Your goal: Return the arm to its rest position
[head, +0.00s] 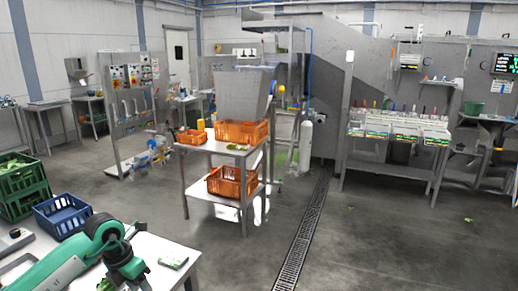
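A green and dark grey arm comes in from the lower left, which I take to be my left arm. It reaches over the white table (165,251), bends at a round green joint and points down. My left gripper (130,272) is at its dark lower end, near the table top; its fingers are too small and dark to make out, so I cannot tell whether it is open or holds anything. My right arm and gripper are not in view.
A small flat pack (173,262) lies on the table, right of the arm. A blue crate (62,216) and green crates (22,187) stand left. A steel cart with orange crates (241,132) stands ahead. The floor right of the drain (300,235) is mostly clear.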

